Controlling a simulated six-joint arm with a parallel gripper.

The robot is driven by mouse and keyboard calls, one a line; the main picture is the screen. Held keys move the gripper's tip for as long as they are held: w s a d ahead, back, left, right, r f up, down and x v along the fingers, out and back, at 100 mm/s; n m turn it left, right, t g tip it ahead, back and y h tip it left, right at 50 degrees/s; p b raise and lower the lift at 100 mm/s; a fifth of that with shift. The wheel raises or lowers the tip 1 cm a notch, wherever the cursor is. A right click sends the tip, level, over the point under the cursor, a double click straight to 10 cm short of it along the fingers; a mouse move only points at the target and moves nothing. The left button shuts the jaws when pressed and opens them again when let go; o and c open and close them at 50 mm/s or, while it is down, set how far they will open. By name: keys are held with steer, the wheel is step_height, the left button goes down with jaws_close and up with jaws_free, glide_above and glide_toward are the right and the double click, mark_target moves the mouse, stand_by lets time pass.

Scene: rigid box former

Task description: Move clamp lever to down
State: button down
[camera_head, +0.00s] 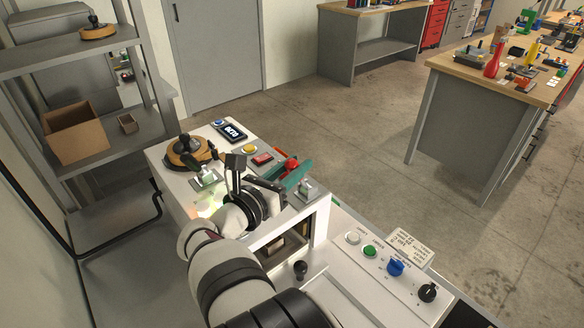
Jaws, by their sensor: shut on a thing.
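My gripper (299,168) reaches over the white machine top, with a long teal part at its front end. It is shut on a red-ended lever (290,166), which looks like the clamp lever. The teal part and the black gripper body hide most of this lever, so its exact angle and the grip's contact points cannot be told. Small metal-and-green blocks (205,177) stand on the machine top to the left of my gripper. A similar block (305,190) stands to its right.
The white machine (163,165) carries a black knob on a wooden base (185,150), a display (230,131), a yellow button (249,150) and a red switch (262,159). A black-knobbed lever (301,269) stands in front. The lower panel holds a green button (370,251) and a blue knob (396,267).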

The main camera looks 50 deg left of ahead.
steer(key=shift+w+r+m+g+h, duration=0.15)
steer(key=shift+w+r+g, duration=0.05)
steer(key=shift+w+g, duration=0.35)
steer(key=shift+w+r+m+g+h, duration=0.15)
steer(key=shift+w+r+g, duration=0.05)
steer(key=shift+w+g, duration=0.35)
steer(key=w+f+m+g, duration=0.1)
steer(key=w+g, duration=0.5)
steer(key=g, duration=0.2)
steer(key=shift+w+f+h, duration=0.2)
steer(key=shift+w+h, duration=0.05)
steer(key=shift+h, duration=0.15)
steer(key=shift+g, duration=0.3)
steer(key=c, duration=0.6)
jaws_free()
steer(key=shift+f, duration=0.1)
steer(key=shift+c, duration=0.2)
